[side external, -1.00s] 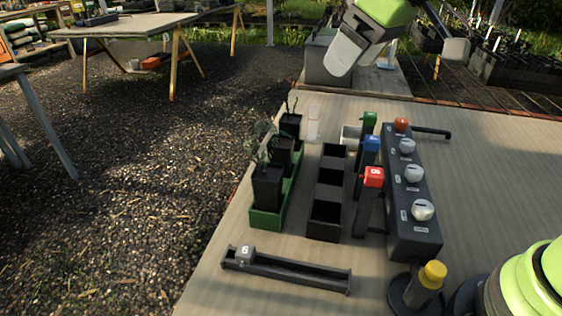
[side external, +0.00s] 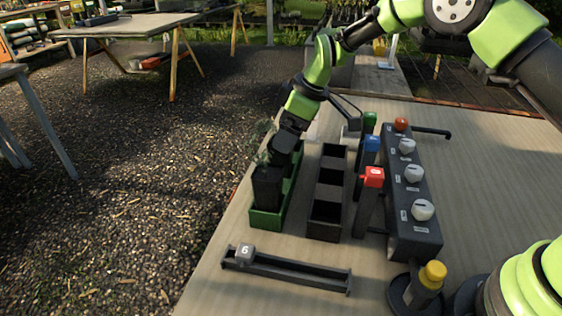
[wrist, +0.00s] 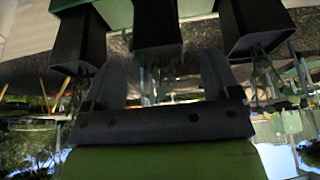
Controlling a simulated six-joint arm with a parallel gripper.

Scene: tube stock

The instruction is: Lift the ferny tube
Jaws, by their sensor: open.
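Several black tube pots with plants stand in a green tray (side external: 264,219). The front pot (side external: 267,188) shows feathery grey-green foliage in the side view; which pot is the ferny one I cannot tell for sure. My gripper (side external: 284,152) is low over the tray behind the front pot and hides most of the pots there. In the wrist view my gripper (wrist: 160,75) is open, its two fingers apart, with the middle pot (wrist: 157,25) lined up between them and its thin foliage in the gap. Pots flank it left (wrist: 78,42) and right (wrist: 254,25).
An empty dark compartment rack (side external: 325,222) stands right of the tray. Beyond it are coloured-topped posts, including a red one (side external: 373,177), and a dark box with white knobs (side external: 415,240).

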